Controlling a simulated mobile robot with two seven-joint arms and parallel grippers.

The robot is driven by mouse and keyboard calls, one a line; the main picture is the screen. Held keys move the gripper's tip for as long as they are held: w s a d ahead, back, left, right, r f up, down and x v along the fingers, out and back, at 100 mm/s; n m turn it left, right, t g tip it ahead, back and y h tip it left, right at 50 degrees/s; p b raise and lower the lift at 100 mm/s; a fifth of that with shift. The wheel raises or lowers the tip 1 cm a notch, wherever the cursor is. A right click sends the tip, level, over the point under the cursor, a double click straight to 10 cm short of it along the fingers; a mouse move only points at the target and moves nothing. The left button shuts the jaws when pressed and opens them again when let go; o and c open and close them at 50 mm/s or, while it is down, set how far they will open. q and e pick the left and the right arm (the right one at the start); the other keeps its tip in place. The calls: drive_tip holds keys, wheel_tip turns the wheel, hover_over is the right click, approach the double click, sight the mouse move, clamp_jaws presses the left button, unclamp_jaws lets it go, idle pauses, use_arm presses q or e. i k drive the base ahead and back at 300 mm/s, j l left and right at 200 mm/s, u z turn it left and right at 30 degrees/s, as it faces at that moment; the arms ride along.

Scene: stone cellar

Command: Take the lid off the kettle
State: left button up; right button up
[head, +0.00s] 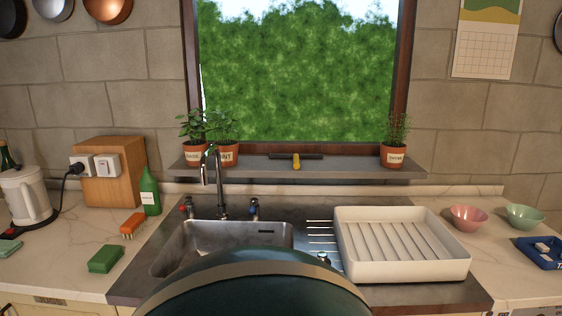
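A white kettle (28,197) stands upright on the counter at the far left, partly cut off by the picture's left edge. Its top (18,171) looks covered, but the lid's outline is too small to make out clearly. A dark base shows under the kettle. Neither of my grippers is in view, and nothing touches the visible part of the kettle.
A socket box (107,171) with a black plug stands behind the kettle. A white dish rack (455,268) stands right of the sink.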

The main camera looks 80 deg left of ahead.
sight(19, 171)
drive_tip(key=k+u, duration=0.15)
drive_tip(key=u, duration=3.95)
drive_tip(key=i+j, duration=0.5)
drive_tip(key=i+j+u, duration=0.1)
drive_tip(key=i+j, duration=0.4)
drive_tip(key=i, duration=0.15)
